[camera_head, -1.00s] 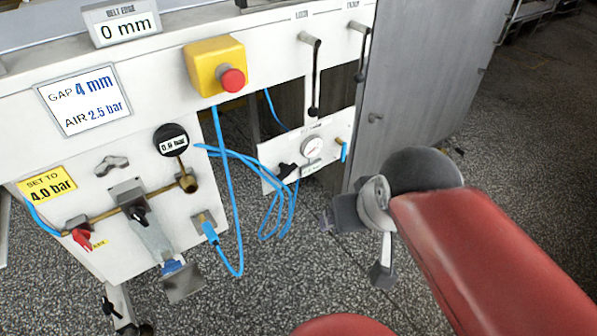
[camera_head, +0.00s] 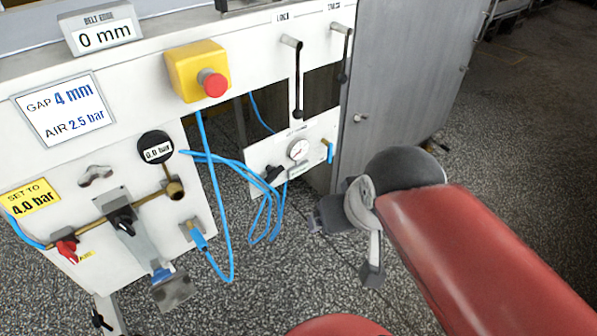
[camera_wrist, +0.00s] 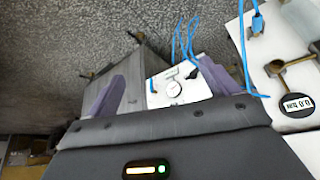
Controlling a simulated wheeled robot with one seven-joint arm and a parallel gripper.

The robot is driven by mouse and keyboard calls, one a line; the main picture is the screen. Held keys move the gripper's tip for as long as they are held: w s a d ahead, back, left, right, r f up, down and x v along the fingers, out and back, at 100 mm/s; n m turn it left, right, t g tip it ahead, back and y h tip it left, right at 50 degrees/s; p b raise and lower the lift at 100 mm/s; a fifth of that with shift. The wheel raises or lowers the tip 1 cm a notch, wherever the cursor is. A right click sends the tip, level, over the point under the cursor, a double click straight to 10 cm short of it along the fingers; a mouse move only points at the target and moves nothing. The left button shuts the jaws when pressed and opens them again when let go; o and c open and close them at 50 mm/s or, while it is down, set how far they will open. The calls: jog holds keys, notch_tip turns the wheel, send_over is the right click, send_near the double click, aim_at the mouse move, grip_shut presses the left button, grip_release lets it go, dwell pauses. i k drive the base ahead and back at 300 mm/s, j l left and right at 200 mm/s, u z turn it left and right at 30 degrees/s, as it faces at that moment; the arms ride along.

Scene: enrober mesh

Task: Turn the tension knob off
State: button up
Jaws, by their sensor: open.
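A small white panel (camera_head: 318,140) carries a round gauge (camera_head: 298,150) and a black knob (camera_head: 273,173) at its lower left. The print above the gauge is too small to read, so I cannot tell for sure that this is the tension knob. Another black knob (camera_head: 121,218) sits on the brass pipe of the left panel. My gripper (camera_head: 346,243) is open and empty, to the right of and in front of the gauge panel, apart from it. In the wrist view the gauge panel (camera_wrist: 158,92) and its black knob (camera_wrist: 173,89) show beyond and between the open fingers (camera_wrist: 163,86).
Blue hoses (camera_head: 225,165) hang between the panels. A yellow box with a red button (camera_head: 213,84), two levers (camera_head: 297,80), a red valve handle (camera_head: 66,248) and a black 0.0 bar display (camera_head: 156,148) are on the machine. A grey metal door (camera_head: 400,80) stands right of the gauge panel.

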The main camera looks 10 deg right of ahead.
aim_at(274, 173)
jog(key=j+z, duration=0.45)
jog(key=j, duration=1.3)
jog(key=k, duration=0.1)
